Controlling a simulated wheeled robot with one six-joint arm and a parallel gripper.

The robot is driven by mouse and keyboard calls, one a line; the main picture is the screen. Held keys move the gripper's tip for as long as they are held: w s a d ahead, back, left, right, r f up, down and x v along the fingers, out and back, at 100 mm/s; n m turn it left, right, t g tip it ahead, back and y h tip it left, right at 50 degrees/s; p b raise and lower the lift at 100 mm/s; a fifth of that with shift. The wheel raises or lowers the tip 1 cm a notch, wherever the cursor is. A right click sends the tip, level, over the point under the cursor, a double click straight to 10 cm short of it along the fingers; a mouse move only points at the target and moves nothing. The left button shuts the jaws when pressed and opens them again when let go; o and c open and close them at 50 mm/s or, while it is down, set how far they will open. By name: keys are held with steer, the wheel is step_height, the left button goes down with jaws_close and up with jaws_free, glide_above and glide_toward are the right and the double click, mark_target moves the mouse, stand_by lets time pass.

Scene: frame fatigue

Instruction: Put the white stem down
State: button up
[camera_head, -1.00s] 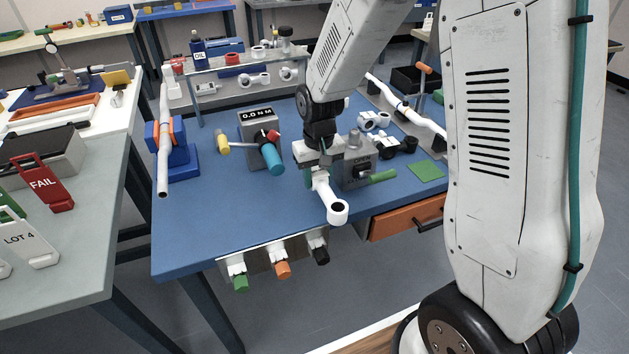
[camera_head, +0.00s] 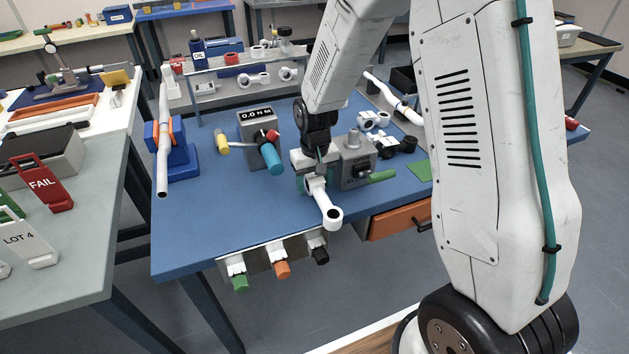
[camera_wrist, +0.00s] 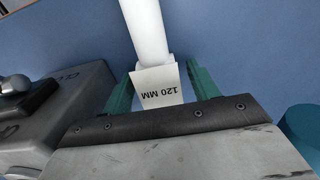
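The white stem (camera_head: 325,203) has a ring-shaped clamp end that points toward the front edge of the blue bench (camera_head: 215,225). My gripper (camera_head: 312,181) is at the stem's rear end, in front of the grey block. In the wrist view, the gripper's two green fingers (camera_wrist: 160,78) are on either side of the stem (camera_wrist: 148,28), shut on its end with the "120 MM" label. The stem's far end runs out of the wrist view. Whether the stem touches the bench top cannot be told.
A grey block with a green handle (camera_head: 382,176) stands just right of my gripper. A torque gauge (camera_head: 258,125) and teal cylinder (camera_head: 271,160) are to the left. Green, orange and black knobs (camera_head: 282,268) line the front edge. The bench's front left is clear.

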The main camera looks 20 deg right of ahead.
step_height(320, 180, up, 12)
steer(key=s+d+r, duration=0.1)
steer(key=s+r, duration=0.6)
steer(key=r, duration=0.1)
steer(key=s+d+r, duration=0.1)
steer(key=s+r, duration=0.2)
steer(key=s, duration=0.8)
steer(key=s+d+r+t, duration=0.1)
steer(key=s+r, duration=0.2)
steer(key=s, duration=0.8)
steer(key=shift+s, duration=0.35)
